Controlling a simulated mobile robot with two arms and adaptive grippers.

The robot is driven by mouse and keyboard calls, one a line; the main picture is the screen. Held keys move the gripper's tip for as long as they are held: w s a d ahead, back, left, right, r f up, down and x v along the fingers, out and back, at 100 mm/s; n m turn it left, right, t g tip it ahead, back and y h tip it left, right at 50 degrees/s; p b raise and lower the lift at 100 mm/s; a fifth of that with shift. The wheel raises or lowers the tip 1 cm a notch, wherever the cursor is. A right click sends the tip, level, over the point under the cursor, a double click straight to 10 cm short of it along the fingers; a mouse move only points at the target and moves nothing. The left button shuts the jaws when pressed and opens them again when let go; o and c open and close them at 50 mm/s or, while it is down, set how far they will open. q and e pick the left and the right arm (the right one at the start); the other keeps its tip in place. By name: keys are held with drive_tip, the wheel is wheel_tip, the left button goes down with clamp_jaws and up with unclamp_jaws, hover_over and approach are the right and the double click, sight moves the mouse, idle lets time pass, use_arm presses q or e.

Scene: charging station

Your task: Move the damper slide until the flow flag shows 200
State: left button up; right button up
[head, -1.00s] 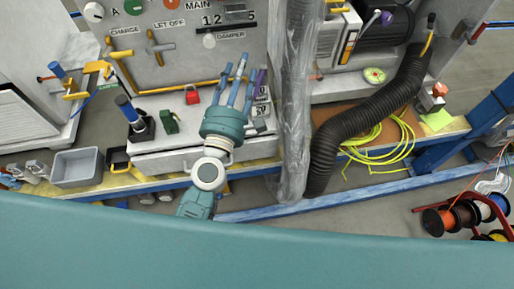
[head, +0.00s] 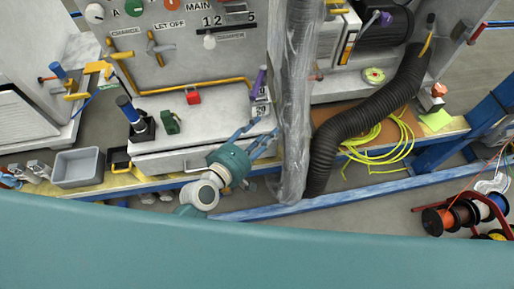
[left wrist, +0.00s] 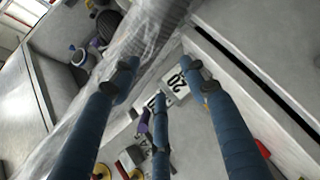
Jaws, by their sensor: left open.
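The panel's damper slide shows as a round white knob (head: 209,41) beside the DAMPER label, below a row reading 12 and 5. I cannot tell which part is the flow flag. White number plates (head: 260,110) stand at the right end of the ledge; one reads 20 in the left wrist view (left wrist: 178,82). A purple handle (head: 259,79) stands just behind them. My left gripper (head: 264,132) is open and empty by the ledge's front right edge, below the plates and well away from the knob. Its fingers (left wrist: 160,82) are spread in the left wrist view.
A plastic-wrapped vertical duct (head: 297,110) stands close to the right of my left gripper. A black ribbed hose (head: 355,122) and a yellow cable coil (head: 391,140) lie further right. A red padlock (head: 193,97) and green block (head: 170,122) sit on the ledge.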

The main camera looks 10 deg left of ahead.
use_arm(q)
wheel_tip(320, 180, down, 7)
drive_tip(key=s+a+m+g, duration=0.1)
drive_tip(key=s, duration=0.1)
drive_tip(key=shift+y, duration=0.4)
drive_tip(key=shift+m, duration=0.3)
